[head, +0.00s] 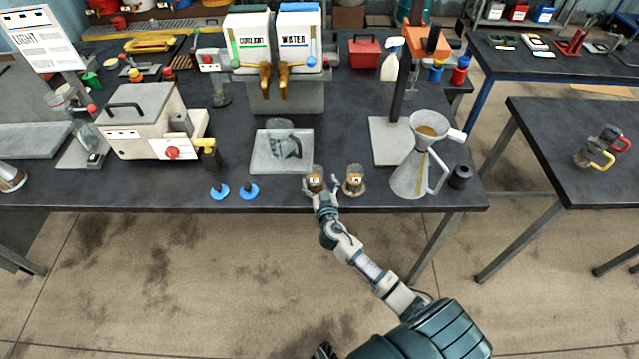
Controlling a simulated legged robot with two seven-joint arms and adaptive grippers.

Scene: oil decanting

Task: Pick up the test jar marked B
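Two small glass jars with amber contents and pale labels stand near the front edge of the dark table. The left jar (315,178) is at my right gripper (320,184), whose fingers are spread either side of it. A small gap seems to show on the jar's right side, and the jar appears to stand on the table. The lower part of this jar is hidden by the gripper. The right jar (354,181) stands just beside it, close to the right finger. The label letters are too small to read surely. My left gripper is not in view.
A funnel in a metal jug (418,160) and a black cylinder (460,176) stand to the right. Two containers with taps (274,42) stand at the back.

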